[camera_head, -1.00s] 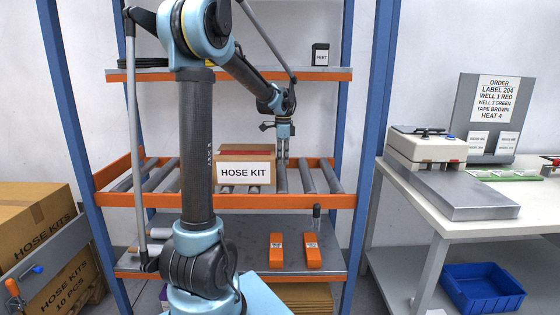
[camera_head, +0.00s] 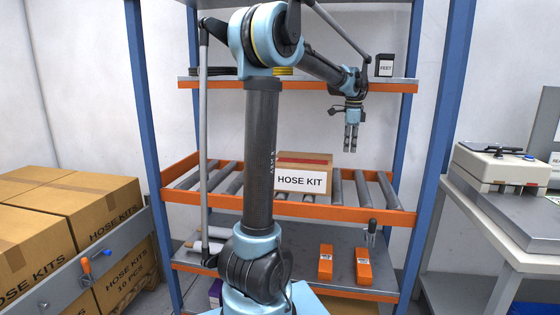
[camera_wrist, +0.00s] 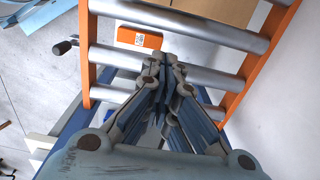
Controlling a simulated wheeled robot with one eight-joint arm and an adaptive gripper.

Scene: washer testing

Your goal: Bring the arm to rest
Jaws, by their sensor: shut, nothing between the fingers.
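My arm stands bent in front of the rack in the head view, its forearm reaching to the right. My gripper (camera_head: 351,138) hangs fingers down, above and right of the hose kit box (camera_head: 303,172) and apart from it. It is shut and empty. In the wrist view my gripper (camera_wrist: 168,62) points toward the roller shelf (camera_wrist: 180,35), and its fingers hide part of the rollers. An orange box with a label (camera_wrist: 139,39) shows below between the rollers.
Roller shelf edge (camera_head: 262,207) runs under the box. Two orange boxes (camera_head: 326,262) lie on the lower shelf. A black FEET box (camera_head: 384,65) stands on the top shelf. Blue rack post (camera_head: 440,140) is at right. Cartons (camera_head: 98,205) stand at left, a table (camera_head: 490,215) at right.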

